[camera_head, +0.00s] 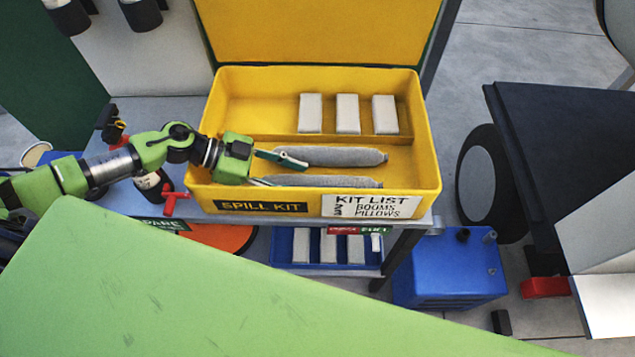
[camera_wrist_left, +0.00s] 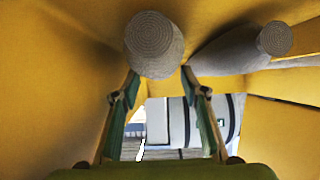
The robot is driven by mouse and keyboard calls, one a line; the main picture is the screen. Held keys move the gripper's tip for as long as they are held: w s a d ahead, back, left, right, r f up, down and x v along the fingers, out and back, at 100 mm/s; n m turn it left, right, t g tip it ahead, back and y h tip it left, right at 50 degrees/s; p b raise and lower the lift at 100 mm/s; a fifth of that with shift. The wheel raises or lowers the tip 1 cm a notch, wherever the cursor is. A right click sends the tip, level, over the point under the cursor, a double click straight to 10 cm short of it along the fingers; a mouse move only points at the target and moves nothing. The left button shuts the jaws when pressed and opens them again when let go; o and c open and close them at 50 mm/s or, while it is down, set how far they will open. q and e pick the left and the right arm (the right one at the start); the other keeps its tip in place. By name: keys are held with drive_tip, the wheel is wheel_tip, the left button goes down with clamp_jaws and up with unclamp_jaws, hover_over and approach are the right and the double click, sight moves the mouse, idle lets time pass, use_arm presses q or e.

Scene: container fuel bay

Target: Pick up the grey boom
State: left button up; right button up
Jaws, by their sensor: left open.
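Two grey booms lie side by side in the front part of the yellow spill kit box (camera_head: 432,165), the rear boom (camera_head: 335,156) and the front boom (camera_head: 325,181). My left gripper (camera_head: 284,172) is open and empty at the left ends of the booms, inside the box. In the left wrist view, one rounded boom end (camera_wrist_left: 154,46) is just beyond the open fingertips (camera_wrist_left: 160,82), roughly centred between them. Another boom end (camera_wrist_left: 275,39) lies to its right. I cannot tell whether a finger touches a boom. My right gripper is not in view.
Several white pillows (camera_head: 347,114) stand in the box's rear compartment, behind a low yellow divider. The box's front wall carries a kit list label (camera_head: 372,206). A blue tray (camera_head: 281,246) sits below. A dark panel (camera_head: 560,150) stands at the right.

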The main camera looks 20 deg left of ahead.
sight(318, 185)
use_arm(q)
drive_tip(key=shift+p+x, duration=0.45)
drive_tip(key=shift+x, duration=2.65)
drive_tip(key=shift+r, duration=0.1)
drive_tip(key=c, duration=0.9)
